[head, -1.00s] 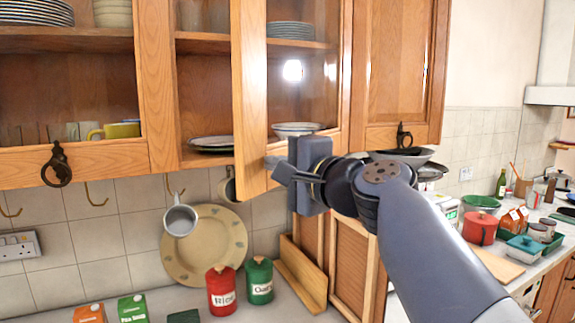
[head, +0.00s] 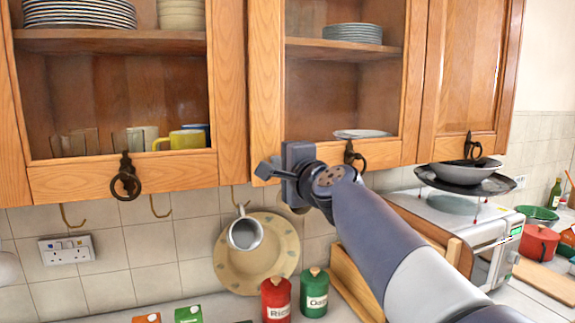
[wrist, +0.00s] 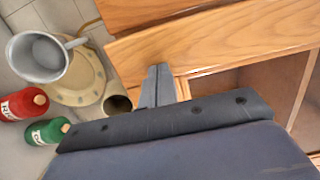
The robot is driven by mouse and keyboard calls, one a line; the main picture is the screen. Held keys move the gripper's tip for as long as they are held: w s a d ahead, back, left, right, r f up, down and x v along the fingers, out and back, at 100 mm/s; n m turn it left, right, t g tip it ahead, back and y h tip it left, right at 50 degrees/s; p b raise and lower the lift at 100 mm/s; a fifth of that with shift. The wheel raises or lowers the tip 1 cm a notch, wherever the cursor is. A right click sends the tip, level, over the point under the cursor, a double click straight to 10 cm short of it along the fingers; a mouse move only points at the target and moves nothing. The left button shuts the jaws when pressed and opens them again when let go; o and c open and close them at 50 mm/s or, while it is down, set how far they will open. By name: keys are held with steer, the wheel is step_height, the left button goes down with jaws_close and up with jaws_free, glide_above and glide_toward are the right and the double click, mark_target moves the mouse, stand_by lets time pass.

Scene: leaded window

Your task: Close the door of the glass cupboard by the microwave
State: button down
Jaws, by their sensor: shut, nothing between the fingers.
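The glass cupboard door (head: 265,95) by the microwave (head: 470,225) looks about flush with its neighbours in the head view. I cannot tell whether a thin gap remains. My gripper (head: 266,172) is shut and empty at the door's lower left corner. Whether it touches the wood is unclear. In the wrist view, the closed fingers (wrist: 158,75) lie by a wooden rail (wrist: 215,45).
Red (head: 276,300) and green (head: 314,295) canisters stand on the counter. A pan (head: 472,180) with a bowl sits on the microwave.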

mark_target(274, 155)
steer(key=w, duration=0.1)
steer(key=w+a, duration=0.1)
steer(key=w, duration=0.1)
steer(key=shift+a+r+p, duration=0.2)
steer(key=shift+r+p, duration=0.2)
steer(key=shift+s+r, duration=0.1)
steer(key=shift+r, duration=0.1)
steer(key=shift+f, duration=0.1)
